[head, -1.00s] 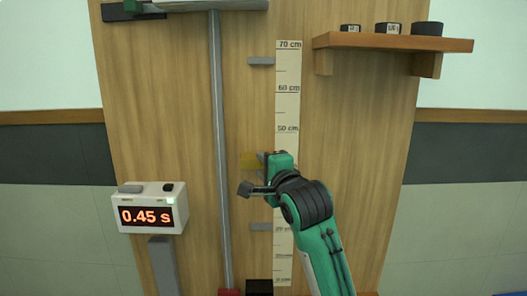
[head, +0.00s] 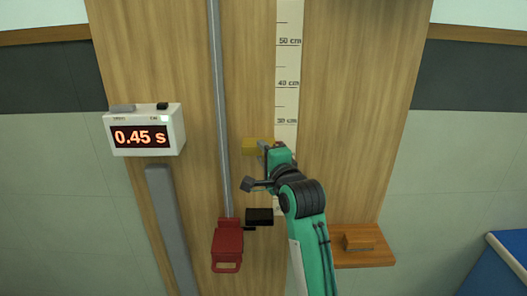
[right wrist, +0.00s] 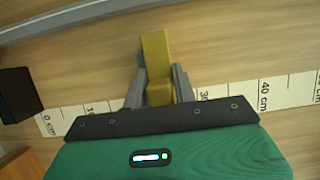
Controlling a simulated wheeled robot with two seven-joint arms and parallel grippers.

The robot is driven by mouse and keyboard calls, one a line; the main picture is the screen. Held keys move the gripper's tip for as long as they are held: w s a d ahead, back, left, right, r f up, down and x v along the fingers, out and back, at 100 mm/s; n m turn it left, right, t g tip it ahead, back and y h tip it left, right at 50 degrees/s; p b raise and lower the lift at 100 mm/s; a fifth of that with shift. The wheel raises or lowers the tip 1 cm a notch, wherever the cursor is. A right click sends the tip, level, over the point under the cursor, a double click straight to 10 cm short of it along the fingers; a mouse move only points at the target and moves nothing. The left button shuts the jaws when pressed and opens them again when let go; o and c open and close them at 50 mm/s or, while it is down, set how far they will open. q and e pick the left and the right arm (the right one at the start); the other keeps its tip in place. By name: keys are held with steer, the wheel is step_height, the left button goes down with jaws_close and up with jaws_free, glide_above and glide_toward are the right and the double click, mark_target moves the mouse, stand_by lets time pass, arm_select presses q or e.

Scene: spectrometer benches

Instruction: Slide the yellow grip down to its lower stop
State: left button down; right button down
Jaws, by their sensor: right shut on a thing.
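The yellow grip (head: 257,146) sits on the wooden board just left of the printed scale, a little below the 30 cm mark. My right gripper (head: 266,151) is shut on it. In the right wrist view the yellow grip (right wrist: 157,62) stands between the two grey fingers of the gripper (right wrist: 160,88). The grey lower stop does not show in either current view, so I cannot tell whether the grip touches it. My left gripper is not in view.
The scale strip (head: 288,62) runs down the board, beside a grey vertical rail (head: 217,100). A timer (head: 144,130) reading 0.45 s is at left. A red holder (head: 227,243) and black block (head: 259,216) are below. A small wooden shelf (head: 363,258) is at lower right.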

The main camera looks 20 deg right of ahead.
steer(key=shift+f, duration=0.4)
steer(key=c, duration=1.2)
jaws_free()
steer(key=shift+g, duration=0.3)
steer(key=shift+c, duration=0.2)
steer(key=shift+r, duration=0.1)
steer(key=s+d+b, duration=0.1)
steer(key=s+b, duration=0.2)
steer(key=s, duration=1)
steer(key=shift+s+d, duration=0.25)
steer(key=shift+s, duration=0.1)
